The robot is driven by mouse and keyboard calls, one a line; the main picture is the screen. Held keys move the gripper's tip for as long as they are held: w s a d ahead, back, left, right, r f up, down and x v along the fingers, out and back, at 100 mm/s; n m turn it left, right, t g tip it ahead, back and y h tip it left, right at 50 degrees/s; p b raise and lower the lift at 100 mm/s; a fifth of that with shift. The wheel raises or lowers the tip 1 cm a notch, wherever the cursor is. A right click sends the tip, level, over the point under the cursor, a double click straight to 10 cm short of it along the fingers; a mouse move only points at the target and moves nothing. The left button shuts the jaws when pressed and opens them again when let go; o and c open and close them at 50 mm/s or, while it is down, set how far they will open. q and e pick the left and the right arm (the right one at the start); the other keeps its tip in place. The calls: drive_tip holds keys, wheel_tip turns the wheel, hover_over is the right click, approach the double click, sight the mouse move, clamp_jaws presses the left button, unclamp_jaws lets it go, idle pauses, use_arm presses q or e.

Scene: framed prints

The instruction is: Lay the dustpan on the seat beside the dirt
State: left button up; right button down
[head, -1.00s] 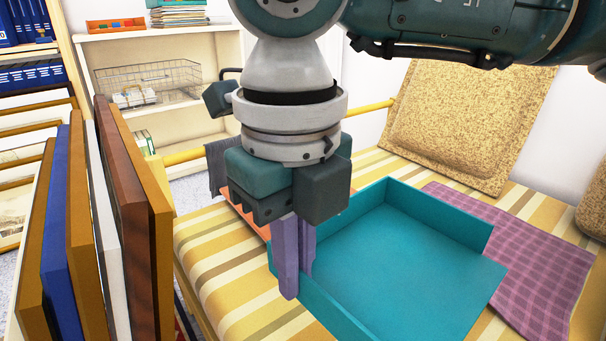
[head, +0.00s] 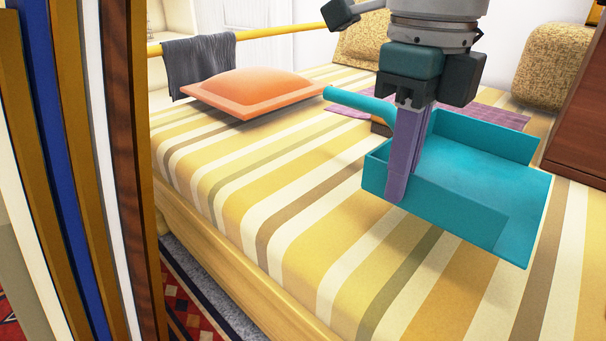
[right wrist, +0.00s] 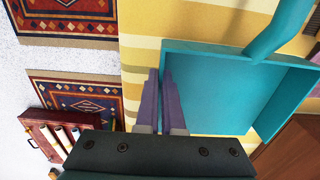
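The teal dustpan (head: 470,178) is an open tray with low walls and a round handle (head: 352,103) pointing back left. My right gripper (head: 396,196) has its purple fingers on the near left wall, and in the right wrist view the fingers (right wrist: 162,100) close around the wall of the dustpan (right wrist: 225,85). The dustpan is over the striped seat (head: 270,190); I cannot tell whether it touches it. A small brown thing (head: 380,128) shows behind the dustpan, partly hidden; I cannot make out the dirt. My left gripper is out of view.
An orange cushion (head: 256,92) lies toward the seat's back left, near a grey cloth (head: 200,66) on a yellow rail. A purple checked cloth (head: 345,110) lies behind the dustpan. Framed prints (head: 85,150) stand at the left. The seat's front left is clear.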

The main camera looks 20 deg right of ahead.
wheel_tip(320, 180, down, 3)
drive_tip(key=shift+r+b, duration=0.1)
drive_tip(key=shift+b, duration=0.35)
wheel_tip(320, 180, down, 4)
drive_tip(key=shift+r+b, duration=0.1)
drive_tip(key=shift+b, duration=1.15)
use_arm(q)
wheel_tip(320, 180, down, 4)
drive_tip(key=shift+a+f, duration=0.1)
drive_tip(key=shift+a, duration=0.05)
use_arm(e)
drive_tip(key=shift+f, duration=0.25)
drive_tip(key=c, duration=1.1)
unclamp_jaws()
drive_tip(key=shift+o, duration=0.2)
drive_tip(key=shift+r, duration=0.1)
